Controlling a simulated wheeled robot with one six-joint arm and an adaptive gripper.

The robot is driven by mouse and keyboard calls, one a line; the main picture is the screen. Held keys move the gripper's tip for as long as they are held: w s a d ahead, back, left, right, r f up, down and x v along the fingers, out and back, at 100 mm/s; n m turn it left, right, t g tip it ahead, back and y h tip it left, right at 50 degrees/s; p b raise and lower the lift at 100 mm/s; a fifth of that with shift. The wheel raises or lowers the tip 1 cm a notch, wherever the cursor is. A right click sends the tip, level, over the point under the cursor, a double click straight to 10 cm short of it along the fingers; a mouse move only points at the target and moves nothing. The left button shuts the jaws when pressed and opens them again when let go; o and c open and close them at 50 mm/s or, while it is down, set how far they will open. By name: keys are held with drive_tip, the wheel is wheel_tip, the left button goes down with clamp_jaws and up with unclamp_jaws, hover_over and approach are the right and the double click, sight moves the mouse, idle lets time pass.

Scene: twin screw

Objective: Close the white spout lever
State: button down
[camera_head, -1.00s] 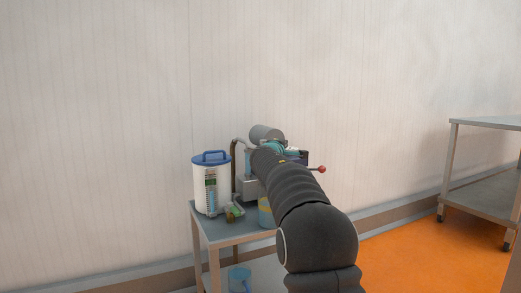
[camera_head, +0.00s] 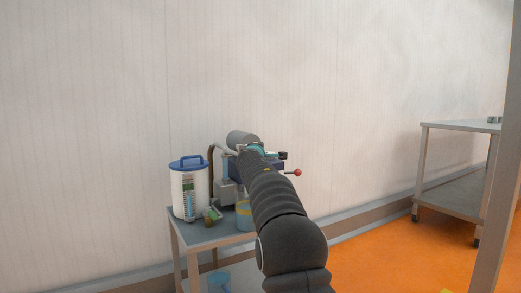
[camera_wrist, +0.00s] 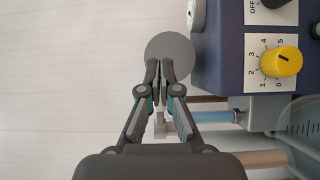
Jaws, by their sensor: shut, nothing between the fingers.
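My gripper (camera_wrist: 160,76) is shut and empty in the wrist view, with its fingertips in front of a grey round disc beside a dark blue control box. In the head view my arm hides most of the gripper. A white container (camera_head: 190,190) with a blue lid and handle stands upright on a small grey table (camera_head: 205,238), left of my arm. I cannot clearly make out the white spout lever. A pale piece (camera_wrist: 167,127) shows behind the fingers in the wrist view, but I cannot tell what it is.
The blue control box (camera_wrist: 222,65) has a yellow dial (camera_wrist: 281,62). A machine with a grey cylinder (camera_head: 241,139) and a red-tipped lever (camera_head: 297,172) stands on the table. Another table (camera_head: 462,126) stands right; orange floor lies between.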

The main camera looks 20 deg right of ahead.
drive_tip(key=shift+a, duration=0.2)
drive_tip(key=v, duration=1.2)
drive_tip(key=shift+d, duration=0.2)
